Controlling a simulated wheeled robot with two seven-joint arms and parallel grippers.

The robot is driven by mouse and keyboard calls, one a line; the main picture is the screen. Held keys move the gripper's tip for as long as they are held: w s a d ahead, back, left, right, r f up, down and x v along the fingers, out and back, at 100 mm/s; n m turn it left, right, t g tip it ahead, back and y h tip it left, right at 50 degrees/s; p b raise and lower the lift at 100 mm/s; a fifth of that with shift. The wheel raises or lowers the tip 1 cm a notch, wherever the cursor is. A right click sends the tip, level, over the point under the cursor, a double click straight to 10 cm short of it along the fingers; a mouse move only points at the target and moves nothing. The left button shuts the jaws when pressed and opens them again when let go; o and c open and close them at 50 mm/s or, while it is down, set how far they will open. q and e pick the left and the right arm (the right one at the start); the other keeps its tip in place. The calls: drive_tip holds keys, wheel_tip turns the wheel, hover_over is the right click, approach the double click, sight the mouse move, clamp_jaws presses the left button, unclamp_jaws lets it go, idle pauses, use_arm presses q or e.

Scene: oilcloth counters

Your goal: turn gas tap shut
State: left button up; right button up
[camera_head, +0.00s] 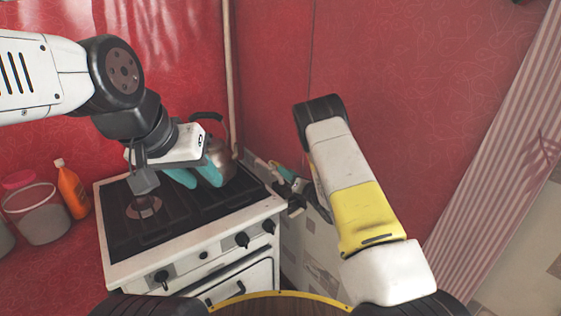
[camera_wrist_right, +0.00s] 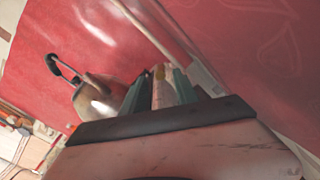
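The gas pipe (camera_head: 229,75) runs down the red wall in the corner behind the stove. In the head view I cannot make out the tap clearly among the small parts by the stove's back right corner. My right gripper (camera_head: 279,171) is there, low at the wall. In the right wrist view its teal fingers (camera_wrist_right: 163,92) stand apart, with a pale yellowish piece (camera_wrist_right: 163,88) between them, perhaps the pipe or tap; contact cannot be told. My left gripper (camera_head: 196,175) hangs over the stove's back with its teal fingers apart, in front of the kettle.
The white stove (camera_head: 205,243) has a dark top and black front knobs. A metal kettle (camera_head: 222,156) stands at its back right; it also shows in the right wrist view (camera_wrist_right: 98,98). An orange bottle (camera_head: 72,191) and a pink-lidded jar (camera_head: 38,213) stand left. A striped curtain (camera_head: 500,130) hangs right.

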sight(277, 165)
drive_tip(key=x, duration=0.5)
clamp_jaws()
idle(1.4)
